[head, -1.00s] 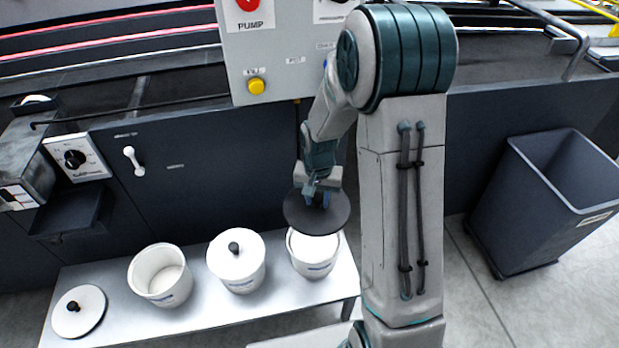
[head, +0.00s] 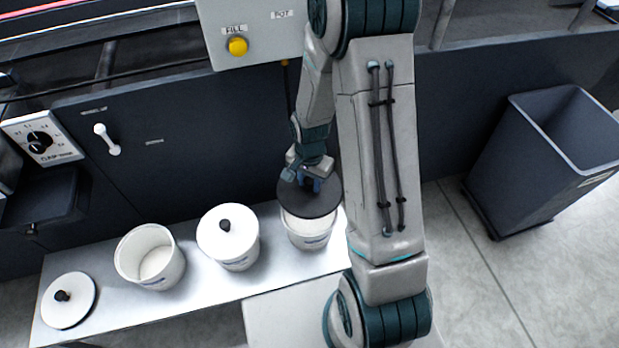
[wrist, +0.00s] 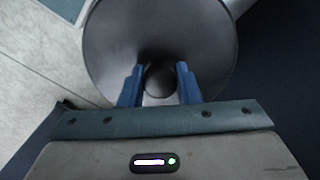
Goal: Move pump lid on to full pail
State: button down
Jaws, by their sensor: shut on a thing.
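My gripper (head: 313,184) is shut on the knob of a dark round lid (head: 307,199). In the wrist view the blue fingers of my gripper (wrist: 159,84) stand on both sides of the dark knob, and the dark lid (wrist: 115,40) spreads beneath them. The lid is over a white pail (head: 308,240) at the right end of the bench and covers most of its mouth. A strip of the pail's mouth shows at the near side. I cannot tell if the lid touches the rim.
A white pail with a white lid (head: 215,242) stands to the left, then an open pail (head: 150,262) that looks empty. A loose white lid (head: 68,300) lies at the bench's left end. A grey bin (head: 545,160) stands on the floor at right. The machine panel is behind.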

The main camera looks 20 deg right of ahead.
jog(key=shift+f+b, duration=3.75)
jog(key=shift+f, duration=1.55)
jog(key=c, duration=1)
grip_release()
jog(key=shift+r, duration=0.1)
notch_tip(320, 180, up, 14)
jog(key=p, duration=0.3)
jog(key=shift+p, duration=0.4)
jog(key=shift+r, duration=0.15)
jog(key=s+r+n+t+p, duration=0.1)
jog(key=s+r+n+p, duration=0.2)
jog(key=r, duration=0.9)
jog(key=s+r+n+t+p, duration=0.1)
jog(key=s+r+n+p, duration=0.2)
jog(key=s+r+p, duration=0.3)
jog(key=s+r+n+p, duration=0.2)
jog(key=s+r+p, duration=0.2)
jog(key=r+p, duration=0.6)
notch_tip(320, 180, up, 8)
jog(key=shift+s+f+n+t, duration=0.1)
jog(key=shift+s+n+t, duration=0.3)
